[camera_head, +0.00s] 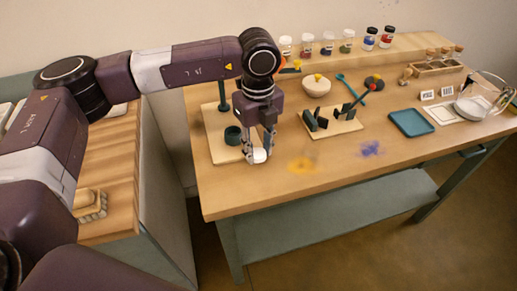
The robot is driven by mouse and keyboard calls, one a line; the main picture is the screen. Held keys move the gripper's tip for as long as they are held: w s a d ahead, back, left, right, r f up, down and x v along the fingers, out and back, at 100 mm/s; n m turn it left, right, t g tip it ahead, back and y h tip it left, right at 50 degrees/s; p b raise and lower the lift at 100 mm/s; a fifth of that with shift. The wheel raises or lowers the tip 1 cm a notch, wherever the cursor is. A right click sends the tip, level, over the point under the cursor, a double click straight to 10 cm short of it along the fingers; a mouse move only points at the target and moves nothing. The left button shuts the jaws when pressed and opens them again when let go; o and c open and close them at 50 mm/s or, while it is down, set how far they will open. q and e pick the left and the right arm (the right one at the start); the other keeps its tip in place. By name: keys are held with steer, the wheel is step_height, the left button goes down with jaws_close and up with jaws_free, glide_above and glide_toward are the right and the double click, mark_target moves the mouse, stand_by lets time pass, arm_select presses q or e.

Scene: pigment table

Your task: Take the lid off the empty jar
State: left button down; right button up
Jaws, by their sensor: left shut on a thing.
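My left gripper (257,148) comes down over the near left part of the wooden table (235,196). It is shut on a small white round thing (259,156) between its fingertips, which looks like a jar lid. Whether a clear jar is under it I cannot tell. I cannot make out which jar is empty. My right gripper is not in view.
A board with a dark green cup (233,135) is beside the gripper. A board with dark blocks (333,124), a pale bowl (316,86), a blue tray (411,123) and a glass pitcher (478,100) stand to the right. Yellow (302,165) and blue powder (371,148) lie in front.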

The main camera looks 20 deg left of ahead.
arm_select(q)
steer(key=shift+f+b, duration=0.45)
steer(key=shift+f, duration=0.2)
steer(key=c, duration=1.5)
jaws_free()
steer(key=shift+r, duration=0.1)
steer(key=shift+r, duration=0.1)
